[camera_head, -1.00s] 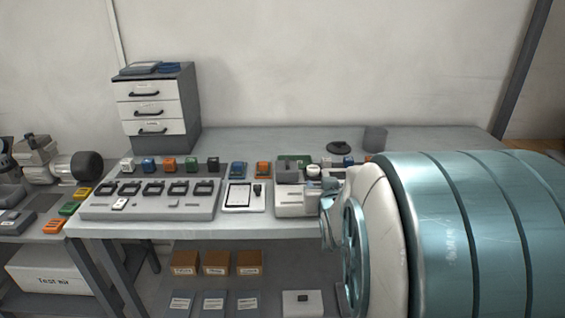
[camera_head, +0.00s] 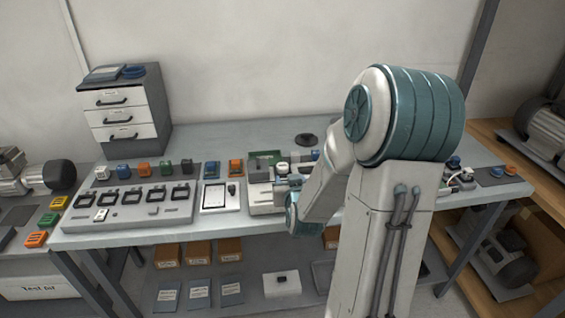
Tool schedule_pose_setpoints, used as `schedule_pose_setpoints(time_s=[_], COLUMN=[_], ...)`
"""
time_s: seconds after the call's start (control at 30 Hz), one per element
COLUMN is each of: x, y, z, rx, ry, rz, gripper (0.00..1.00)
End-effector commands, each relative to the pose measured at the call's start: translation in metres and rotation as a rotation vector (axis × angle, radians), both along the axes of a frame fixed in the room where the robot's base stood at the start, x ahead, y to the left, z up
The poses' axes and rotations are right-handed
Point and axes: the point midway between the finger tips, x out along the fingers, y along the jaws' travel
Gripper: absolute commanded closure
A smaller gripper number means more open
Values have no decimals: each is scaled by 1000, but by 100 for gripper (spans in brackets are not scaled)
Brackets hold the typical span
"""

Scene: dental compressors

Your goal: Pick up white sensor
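A small white block with a dark top (camera_head: 102,173), which looks like the white sensor, stands at the left end of a row of coloured blocks behind the grey test panel. Another white-topped round piece (camera_head: 282,168) sits by the green-topped unit right of the tablet; I cannot tell if it is a sensor. My arm comes in from the right, well to the right of the row. Its end, with what seems to be my gripper (camera_head: 287,184), is small and partly hidden by my own arm beside the white unit. Its fingers cannot be made out.
Blue (camera_head: 122,169), orange (camera_head: 143,170), green (camera_head: 165,167) and dark (camera_head: 186,165) blocks stand close together in the row. The grey panel (camera_head: 130,215) lies in front, a tablet (camera_head: 220,197) to its right. A drawer cabinet (camera_head: 125,110) stands behind. The back of the bench is mostly clear.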

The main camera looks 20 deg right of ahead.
Motion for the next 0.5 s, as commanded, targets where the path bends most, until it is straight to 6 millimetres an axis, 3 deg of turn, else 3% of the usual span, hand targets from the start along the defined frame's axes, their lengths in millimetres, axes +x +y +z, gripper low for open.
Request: schedule_pose_setpoints(time_s=[0.2, 0.5], x=[29, 46], y=[-8, -13], z=[-11, -16], rx=[2, 1], ry=[0, 1], rz=[0, 0], gripper=[53, 53])
